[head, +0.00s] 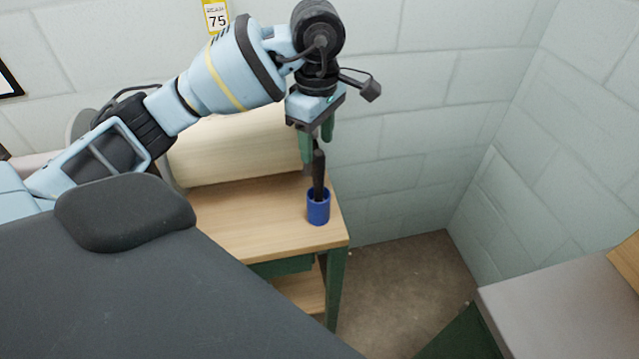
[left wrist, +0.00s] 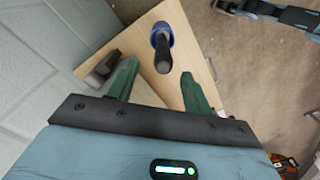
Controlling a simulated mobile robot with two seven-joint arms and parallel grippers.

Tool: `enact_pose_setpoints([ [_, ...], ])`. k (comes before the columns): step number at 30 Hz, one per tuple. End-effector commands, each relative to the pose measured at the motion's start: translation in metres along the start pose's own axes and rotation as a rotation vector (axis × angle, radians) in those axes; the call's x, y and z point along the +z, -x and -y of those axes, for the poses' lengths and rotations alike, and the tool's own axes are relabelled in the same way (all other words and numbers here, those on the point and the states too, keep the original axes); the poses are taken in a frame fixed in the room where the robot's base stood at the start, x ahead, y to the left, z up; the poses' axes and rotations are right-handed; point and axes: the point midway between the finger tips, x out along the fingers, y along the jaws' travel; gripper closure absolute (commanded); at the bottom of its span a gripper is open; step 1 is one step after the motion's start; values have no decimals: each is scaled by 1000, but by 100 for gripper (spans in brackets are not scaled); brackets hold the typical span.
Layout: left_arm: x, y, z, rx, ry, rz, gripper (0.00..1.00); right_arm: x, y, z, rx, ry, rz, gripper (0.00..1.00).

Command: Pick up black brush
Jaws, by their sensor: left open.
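The black brush (head: 319,172) stands upright in a blue cup (head: 318,208) near the right end of the wooden table. My left gripper (head: 318,143) is above it, pointing down, with its green fingers apart. In the left wrist view the brush (left wrist: 162,58) rises from the blue cup (left wrist: 160,33), ahead of and between the fingers of my open left gripper (left wrist: 159,88). The gripper holds nothing. I cannot tell from these views whether a finger touches the brush. My right gripper is not in view.
The wooden table (head: 250,229) has green legs and stands against the pale block wall (head: 430,110). A grey-topped surface (head: 560,310) is at the lower right. Bare floor (head: 410,285) lies between.

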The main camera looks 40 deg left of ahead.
Motion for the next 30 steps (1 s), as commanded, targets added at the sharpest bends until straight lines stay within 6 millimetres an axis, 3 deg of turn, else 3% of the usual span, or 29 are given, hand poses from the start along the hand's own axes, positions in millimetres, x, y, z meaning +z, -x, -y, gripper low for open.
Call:
enact_pose_setpoints([
  [5,1,-6,1,0,0,1,50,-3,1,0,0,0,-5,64],
  [15,5,-48,4,2,1,1,50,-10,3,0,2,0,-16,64],
  [23,5,-50,4,3,1,1,50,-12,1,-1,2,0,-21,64],
  [30,5,-50,4,3,1,1,79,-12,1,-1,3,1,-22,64],
])
